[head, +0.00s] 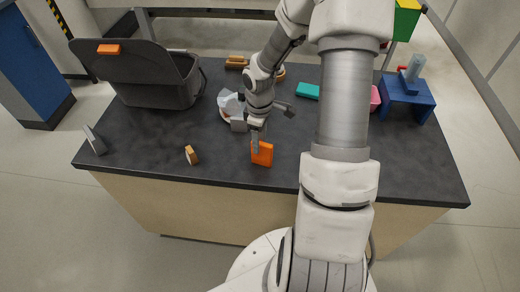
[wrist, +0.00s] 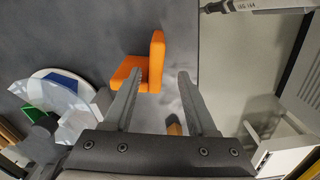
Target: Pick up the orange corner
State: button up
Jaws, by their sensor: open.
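The orange corner (head: 262,153) is an L-shaped block on the dark worktop near its front edge. In the wrist view the orange corner (wrist: 146,66) lies ahead of my fingertips, with its upright leg between the lines of the two fingers. My gripper (head: 256,140) is just above and beside it in the head view. In the wrist view my gripper (wrist: 160,74) has its fingers apart. The left finger overlaps the lower part of the block in the picture; I cannot tell whether they touch. Nothing is held.
A dark grey bin (head: 150,75) stands at the back left. A blue stand (head: 406,98) is at the right, a teal block (head: 307,90) at the back. A small brown piece (head: 191,155) lies left of the orange corner. The front left of the worktop is mostly clear.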

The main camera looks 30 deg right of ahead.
aim_at(260, 164)
jog(key=f, duration=0.9)
jog(key=shift+w+d, duration=0.2)
jog(key=shift+c, duration=0.3)
grip_shut()
